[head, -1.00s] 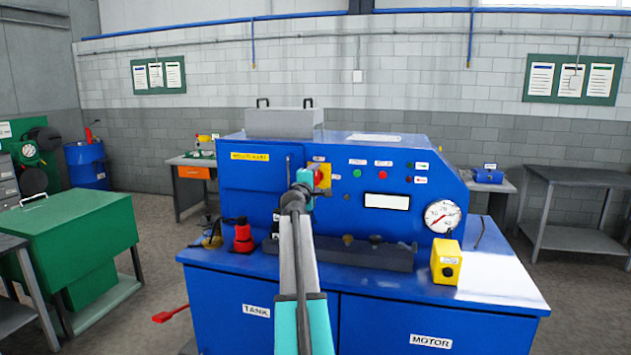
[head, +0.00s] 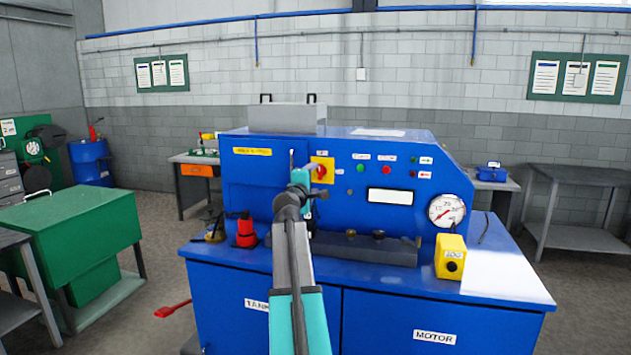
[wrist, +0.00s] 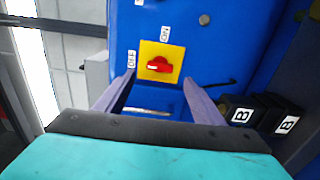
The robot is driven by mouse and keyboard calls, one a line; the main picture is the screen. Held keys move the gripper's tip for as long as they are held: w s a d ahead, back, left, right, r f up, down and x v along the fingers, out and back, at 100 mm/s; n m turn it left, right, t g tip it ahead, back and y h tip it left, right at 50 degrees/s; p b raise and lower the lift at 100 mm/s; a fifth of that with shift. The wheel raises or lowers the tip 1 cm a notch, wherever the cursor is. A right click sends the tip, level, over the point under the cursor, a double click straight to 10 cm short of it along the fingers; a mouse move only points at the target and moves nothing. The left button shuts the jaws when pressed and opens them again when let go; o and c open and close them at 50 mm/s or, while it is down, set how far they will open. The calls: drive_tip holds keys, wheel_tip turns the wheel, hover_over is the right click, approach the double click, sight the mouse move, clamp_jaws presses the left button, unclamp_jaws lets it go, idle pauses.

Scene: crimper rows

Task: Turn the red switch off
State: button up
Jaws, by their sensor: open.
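The red switch (head: 321,173) is a knob on a square yellow plate (head: 330,162) on the blue machine's front. In the wrist view the red switch (wrist: 159,65) sits in the middle of the yellow plate (wrist: 148,48). There an OFF label (wrist: 131,58) is left of the plate and an ON label (wrist: 165,33) is above it. My gripper (wrist: 158,88) is open and empty, with its fingers spread either side of the switch in view, apart from it. In the head view my gripper (head: 315,177) is in front of the plate's lower left part.
The blue machine (head: 230,185) fills the middle. A dark bar (head: 345,247), a red bottle-shaped item (head: 246,232) and a yellow box (head: 451,257) stand on its ledge. A gauge (head: 446,211) is at the right. In the wrist view, dark blocks marked B (wrist: 281,116) lie right of the fingers.

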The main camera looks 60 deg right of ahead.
drive_tip(key=b+v, duration=0.1)
drive_tip(key=v, duration=0.5)
idle(0.7)
